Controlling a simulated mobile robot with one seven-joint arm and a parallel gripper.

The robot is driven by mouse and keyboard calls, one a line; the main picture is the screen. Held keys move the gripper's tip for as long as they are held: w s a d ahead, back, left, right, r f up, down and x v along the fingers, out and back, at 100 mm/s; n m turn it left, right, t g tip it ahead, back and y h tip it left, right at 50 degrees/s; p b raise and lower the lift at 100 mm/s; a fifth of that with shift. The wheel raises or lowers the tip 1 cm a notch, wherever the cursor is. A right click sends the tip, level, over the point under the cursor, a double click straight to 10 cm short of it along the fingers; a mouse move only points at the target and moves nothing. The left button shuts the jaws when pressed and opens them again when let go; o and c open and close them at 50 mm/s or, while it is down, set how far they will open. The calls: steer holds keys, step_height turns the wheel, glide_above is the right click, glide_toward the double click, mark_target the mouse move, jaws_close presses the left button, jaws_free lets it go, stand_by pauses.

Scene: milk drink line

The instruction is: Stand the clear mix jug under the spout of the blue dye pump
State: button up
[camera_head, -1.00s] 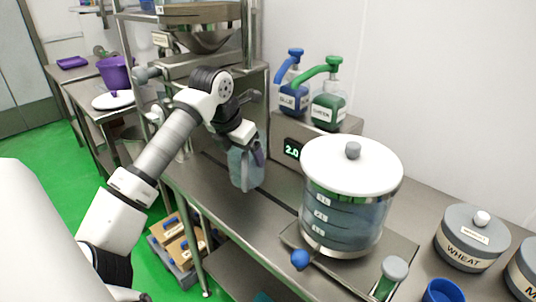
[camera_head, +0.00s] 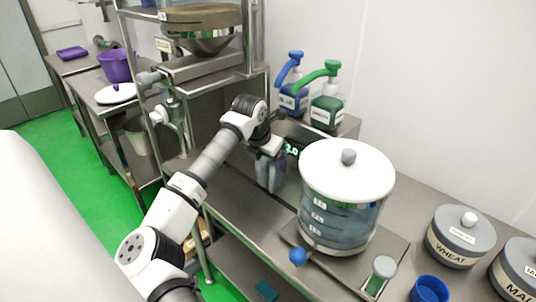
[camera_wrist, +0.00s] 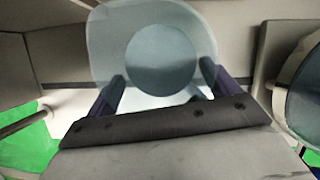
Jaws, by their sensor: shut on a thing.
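The clear mix jug (camera_head: 268,175) is held upright by my gripper (camera_head: 268,150), just in front of the pump stand. In the wrist view my gripper (camera_wrist: 160,85) has one finger on each side of the jug (camera_wrist: 150,22), whose round shape fills the top middle. The blue dye pump (camera_head: 292,100) stands on the raised stand behind and slightly right of the jug, its blue spout pointing to the left front. Whether the jug's base touches the counter, and whether it is directly below the spout, I cannot tell.
The green pump (camera_head: 326,108) stands right of the blue one. A large lidded clear tank (camera_head: 340,215) with a blue tap is close on the jug's right. A steel rack (camera_head: 250,60) rises on the left. Bare counter (camera_head: 235,200) lies in front.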

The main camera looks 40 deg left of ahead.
steer(key=shift+w, duration=0.2)
steer(key=shift+f, duration=0.15)
steer(key=o, duration=1.2)
steer(key=shift+f, duration=0.1)
steer(key=shift+c, duration=0.2)
steer(key=shift+r, duration=0.25)
steer(key=b+v, duration=0.3)
steer(key=v, duration=0.8)
steer(key=shift+s+r, duration=0.25)
steer(key=shift+r, duration=0.1)
